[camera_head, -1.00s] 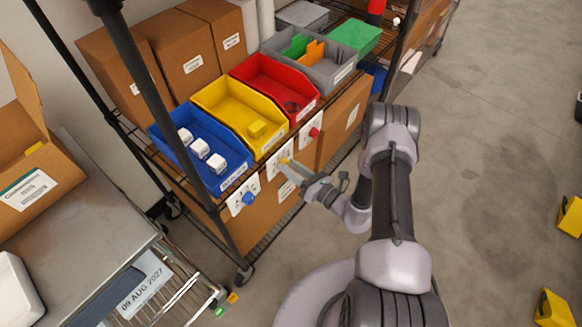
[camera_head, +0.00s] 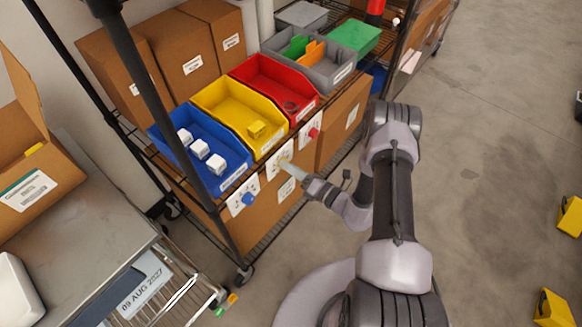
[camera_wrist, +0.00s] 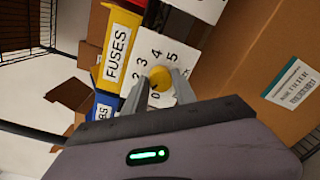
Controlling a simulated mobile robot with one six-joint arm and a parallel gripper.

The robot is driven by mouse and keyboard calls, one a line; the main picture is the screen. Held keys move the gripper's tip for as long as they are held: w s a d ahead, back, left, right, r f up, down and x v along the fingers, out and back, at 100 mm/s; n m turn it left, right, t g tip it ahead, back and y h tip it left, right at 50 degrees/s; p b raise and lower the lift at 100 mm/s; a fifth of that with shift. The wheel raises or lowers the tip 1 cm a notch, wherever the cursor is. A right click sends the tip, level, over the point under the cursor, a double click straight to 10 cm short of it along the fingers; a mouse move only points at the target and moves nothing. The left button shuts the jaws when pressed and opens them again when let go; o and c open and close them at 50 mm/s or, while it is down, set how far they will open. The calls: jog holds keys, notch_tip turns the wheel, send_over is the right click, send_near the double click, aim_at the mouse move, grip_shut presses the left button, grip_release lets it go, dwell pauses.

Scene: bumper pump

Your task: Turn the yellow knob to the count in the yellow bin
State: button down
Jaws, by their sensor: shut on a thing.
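The yellow knob (camera_wrist: 160,78) sits on a white dial card (camera_wrist: 190,58) with numbers around it; 2, 3, 4 and 5 read clearly. A small dark mark shows at the knob's lower left edge, near the low numbers. My gripper (camera_wrist: 161,90) is shut on the knob, one finger on each side; in the head view (camera_head: 286,165) it reaches the card from the right and mostly hides the knob. The yellow bin (camera_head: 215,97) stands above the card.
The blue bin (camera_head: 165,147) with white blocks and a blue knob (camera_head: 249,198) is to the left. The red bin (camera_head: 255,72) and a red knob (camera_head: 313,132) are to the right. A cardboard box (camera_head: 345,115) stands below the shelf.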

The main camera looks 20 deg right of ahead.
dwell(0.3)
jog(key=c, duration=1)
grip_release()
jog(key=p+v, duration=0.4)
jog(key=v, duration=1.3)
jog(key=shift+s, duration=0.2)
